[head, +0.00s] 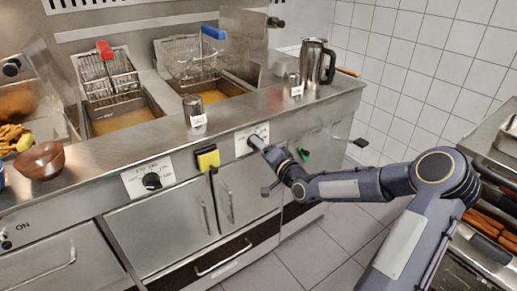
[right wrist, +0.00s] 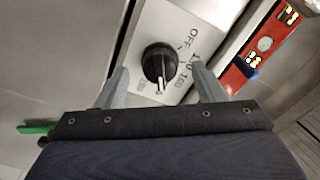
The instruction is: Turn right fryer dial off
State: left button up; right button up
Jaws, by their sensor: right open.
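The right fryer dial (right wrist: 158,62) is a round black knob on a white label plate in the right wrist view. Its pale pointer mark faces down in the picture, away from the printed OFF. The plate (head: 246,135) shows in the head view on the front panel, while its dial is hidden there behind my gripper. My right gripper (right wrist: 160,72) is open, with a finger on each side of the dial; whether they touch it I cannot tell. In the head view, the right gripper (head: 258,143) is at the plate. My left gripper is not in view.
The left fryer dial (head: 151,181) is on the same panel, with a yellow-black item (head: 208,158) between the plates. Fryer baskets with a red handle (head: 104,50) and a blue handle (head: 213,32) stand behind. A salt shaker (head: 194,110) and steel jug (head: 316,64) stand on the counter.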

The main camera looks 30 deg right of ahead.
jog(key=shift+w+a, duration=0.1)
jog(key=shift+w, duration=1)
jog(key=shift+c, duration=0.3)
jog(key=c, duration=0.9)
